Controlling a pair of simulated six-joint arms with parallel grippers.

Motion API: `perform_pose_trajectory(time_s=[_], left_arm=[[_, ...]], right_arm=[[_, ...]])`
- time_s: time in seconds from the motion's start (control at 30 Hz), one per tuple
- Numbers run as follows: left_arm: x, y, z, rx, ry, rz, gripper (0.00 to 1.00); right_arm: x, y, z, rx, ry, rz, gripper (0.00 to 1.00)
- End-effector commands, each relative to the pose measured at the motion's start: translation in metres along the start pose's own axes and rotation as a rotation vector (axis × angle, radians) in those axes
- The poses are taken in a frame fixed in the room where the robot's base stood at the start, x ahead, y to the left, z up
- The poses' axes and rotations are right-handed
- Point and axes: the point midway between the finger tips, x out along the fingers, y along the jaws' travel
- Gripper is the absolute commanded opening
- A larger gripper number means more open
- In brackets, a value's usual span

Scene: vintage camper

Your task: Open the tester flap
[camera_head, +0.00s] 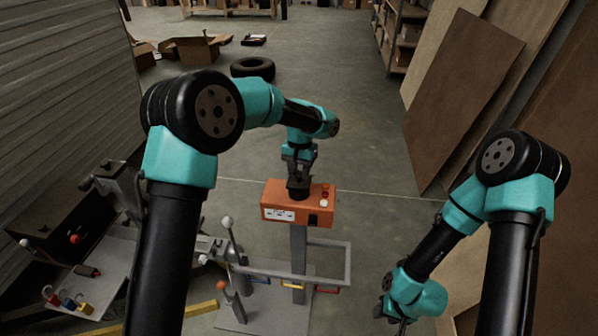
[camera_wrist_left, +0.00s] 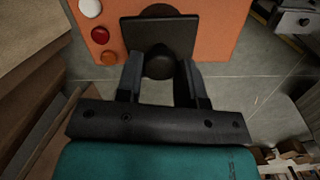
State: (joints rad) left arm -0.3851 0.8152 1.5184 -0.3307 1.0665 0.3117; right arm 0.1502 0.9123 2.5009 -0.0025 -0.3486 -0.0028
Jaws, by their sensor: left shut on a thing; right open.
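The tester is an orange box (camera_head: 272,200) on a grey post, in the middle of the head view. It has a label and a black part on its front, and red and white buttons at its right end. In the left wrist view a black square flap (camera_wrist_left: 160,32) lies against the orange face, with a round dark knob (camera_wrist_left: 159,66) at its near edge. My left gripper (camera_head: 298,188) is over the box, its fingers shut on the knob; the arm hides part of the flap in the head view. My right gripper (camera_head: 393,312) is low at the right, open and away from the box.
A grey metal frame (camera_head: 347,265) with levers stands around the post. A bench with padlocks (camera_head: 70,302) is at the left. Brown boards (camera_head: 460,100) lean at the right.

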Motion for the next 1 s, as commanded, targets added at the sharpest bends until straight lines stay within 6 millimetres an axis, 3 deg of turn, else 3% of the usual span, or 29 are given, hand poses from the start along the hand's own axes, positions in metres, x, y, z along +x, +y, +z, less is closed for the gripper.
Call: perform_pose_trajectory(time_s=[0.6, 1.0], left_arm=[[-0.011, -0.004, -0.020, 0.000, -0.371, 0.085, 0.00], [-0.014, -0.006, -0.026, -0.001, -0.496, 0.113, 0.00]], right_arm=[[0.000, 0.000, 0.000, 0.000, 0.000, 0.000, 0.43], [0.000, 0.000, 0.000, 0.000, 0.000, 0.000, 0.43]])
